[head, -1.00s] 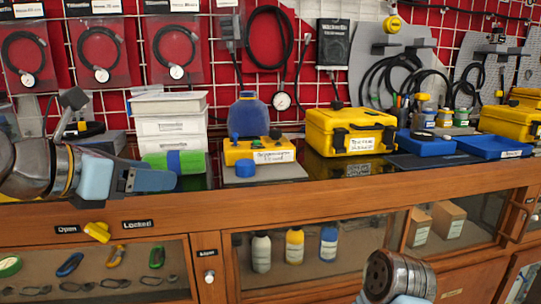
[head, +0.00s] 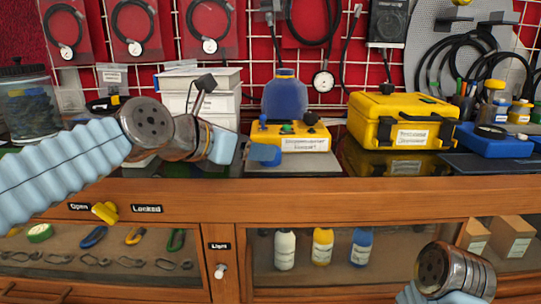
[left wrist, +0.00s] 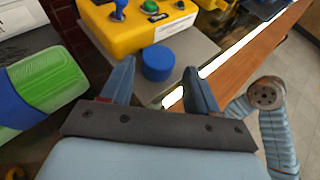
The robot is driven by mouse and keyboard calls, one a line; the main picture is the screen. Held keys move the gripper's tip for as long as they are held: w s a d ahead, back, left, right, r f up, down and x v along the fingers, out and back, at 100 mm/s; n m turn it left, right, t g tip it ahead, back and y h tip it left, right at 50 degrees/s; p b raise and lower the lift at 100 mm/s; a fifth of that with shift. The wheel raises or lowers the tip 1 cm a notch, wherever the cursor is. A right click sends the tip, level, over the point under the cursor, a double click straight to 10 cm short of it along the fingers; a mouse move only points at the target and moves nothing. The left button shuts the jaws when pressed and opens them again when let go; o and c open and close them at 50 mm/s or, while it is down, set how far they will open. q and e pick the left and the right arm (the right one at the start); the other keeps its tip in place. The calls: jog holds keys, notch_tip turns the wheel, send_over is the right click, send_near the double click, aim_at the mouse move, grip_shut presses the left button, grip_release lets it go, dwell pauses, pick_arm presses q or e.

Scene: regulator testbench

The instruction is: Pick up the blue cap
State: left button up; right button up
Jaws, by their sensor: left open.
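The blue cap (left wrist: 157,62) is a short round cylinder on a grey plate (left wrist: 185,62), in front of a yellow box (left wrist: 130,22). My left gripper (left wrist: 158,80) is open, with one finger on each side of the cap near the fingertips. I cannot tell whether either finger touches it.
A green cylinder with a blue band (left wrist: 40,90) lies left of my gripper in the left wrist view. A yellow case (head: 402,122) and a blue tray (head: 495,140) stand further right. The wooden bench edge (head: 400,190) runs below; a blue bottle (head: 285,95) stands behind.

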pick_arm(q)
jog(key=x, duration=0.4)
jog(key=shift+a+f, duration=0.1)
jog(key=shift+f, duration=0.1)
jog(key=c, duration=0.8)
jog(key=shift+r, duration=0.1)
